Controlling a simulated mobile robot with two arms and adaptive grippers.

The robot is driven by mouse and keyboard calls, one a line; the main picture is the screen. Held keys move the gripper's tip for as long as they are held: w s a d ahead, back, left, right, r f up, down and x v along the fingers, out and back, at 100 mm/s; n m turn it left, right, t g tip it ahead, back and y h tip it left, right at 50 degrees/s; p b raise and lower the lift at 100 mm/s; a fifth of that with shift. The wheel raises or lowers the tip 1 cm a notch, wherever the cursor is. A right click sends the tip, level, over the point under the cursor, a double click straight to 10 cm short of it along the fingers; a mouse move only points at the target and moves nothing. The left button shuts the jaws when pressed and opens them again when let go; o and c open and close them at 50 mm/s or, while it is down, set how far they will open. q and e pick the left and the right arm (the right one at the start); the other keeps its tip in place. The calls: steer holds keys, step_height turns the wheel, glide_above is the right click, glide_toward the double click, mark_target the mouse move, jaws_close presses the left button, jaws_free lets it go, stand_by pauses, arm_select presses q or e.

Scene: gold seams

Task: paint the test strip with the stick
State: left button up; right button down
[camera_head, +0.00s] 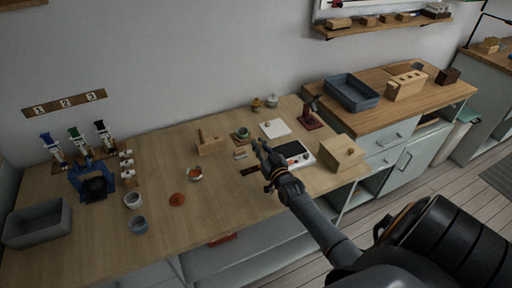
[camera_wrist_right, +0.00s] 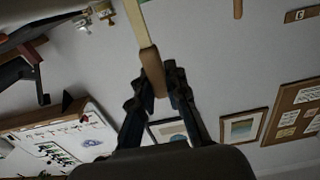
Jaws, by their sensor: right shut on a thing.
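My right gripper (camera_head: 265,154) is over the right part of the wooden workbench, beside a white device with a dark panel. In the right wrist view, its two fingers (camera_wrist_right: 155,88) are shut on a stick (camera_wrist_right: 139,18) with a pale flat shaft and a tan end. The stick points away from the gripper; its far end is cut off by the frame. I cannot make out the stick clearly in the head view. A small dark brown strip (camera_head: 249,171) lies on the bench by the gripper; I cannot tell whether it is the test strip. My left gripper is out of view.
The white device (camera_head: 304,159) and a wooden box (camera_head: 341,153) stand right of the gripper. A white tile (camera_head: 275,129), green cup (camera_head: 242,134) and wooden block (camera_head: 210,145) are behind. The front middle bench is clear.

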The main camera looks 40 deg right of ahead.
steer(key=w+a+p, duration=0.1)
steer(key=a+p, duration=0.2)
steer(key=a, duration=0.4)
steer(key=shift+w, duration=0.4)
stand_by(1.7)
steer(key=shift+a, duration=0.1)
step_height(320, 180, up, 6)
steer(key=p, duration=0.5)
steer(key=shift+p, duration=0.3)
step_height(320, 180, up, 3)
steer(key=p, duration=0.2)
steer(key=shift+p, duration=0.4)
steer(key=shift+f, duration=0.1)
stand_by(0.3)
